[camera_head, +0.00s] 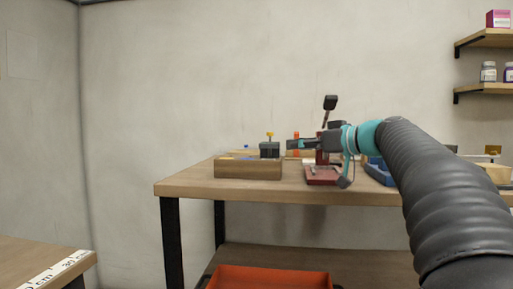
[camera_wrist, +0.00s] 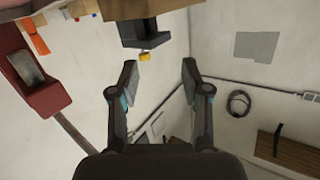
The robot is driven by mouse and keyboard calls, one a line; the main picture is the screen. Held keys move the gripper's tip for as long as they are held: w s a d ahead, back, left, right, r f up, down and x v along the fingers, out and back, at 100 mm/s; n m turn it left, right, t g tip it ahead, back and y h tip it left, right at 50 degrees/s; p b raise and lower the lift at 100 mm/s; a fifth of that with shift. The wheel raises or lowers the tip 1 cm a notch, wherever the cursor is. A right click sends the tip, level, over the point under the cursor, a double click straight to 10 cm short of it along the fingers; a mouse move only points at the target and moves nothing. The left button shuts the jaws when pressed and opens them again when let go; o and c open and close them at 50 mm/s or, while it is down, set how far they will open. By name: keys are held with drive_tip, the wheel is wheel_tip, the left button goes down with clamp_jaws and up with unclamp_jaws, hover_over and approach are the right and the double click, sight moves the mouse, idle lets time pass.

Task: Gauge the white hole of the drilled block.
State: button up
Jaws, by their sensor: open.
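A wooden block (camera_head: 248,169) sits at the front left of the workbench. It may be the drilled block, but I cannot make out a white hole. A dark piece with a yellow knob (camera_head: 269,149) stands at its right end. The dark piece also shows in the wrist view (camera_wrist: 146,32), beyond my fingertips. My gripper (camera_head: 291,144) is open, with nothing between its fingers; in the wrist view its fingertips (camera_wrist: 159,70) are wide apart. It is just right of the dark piece in the head view.
A red toggle press (camera_head: 322,174) with an upright lever stands beside my gripper, and shows at left in the wrist view (camera_wrist: 34,76). A blue tray (camera_head: 378,172) is partly behind my arm. An orange bin (camera_head: 268,278) is below the workbench top (camera_head: 190,184).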

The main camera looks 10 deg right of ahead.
drive_tip(key=w+d+r+n+t+y, duration=0.1)
drive_tip(key=w+d+r, duration=0.1)
drive_tip(key=d, duration=0.1)
drive_tip(key=x, duration=0.9)
drive_tip(key=p+x, duration=0.1)
drive_tip(key=x, duration=0.3)
drive_tip(key=shift+w+a+r, duration=0.1)
drive_tip(key=shift+a+r, duration=0.1)
drive_tip(key=shift+r, duration=0.1)
clamp_jaws()
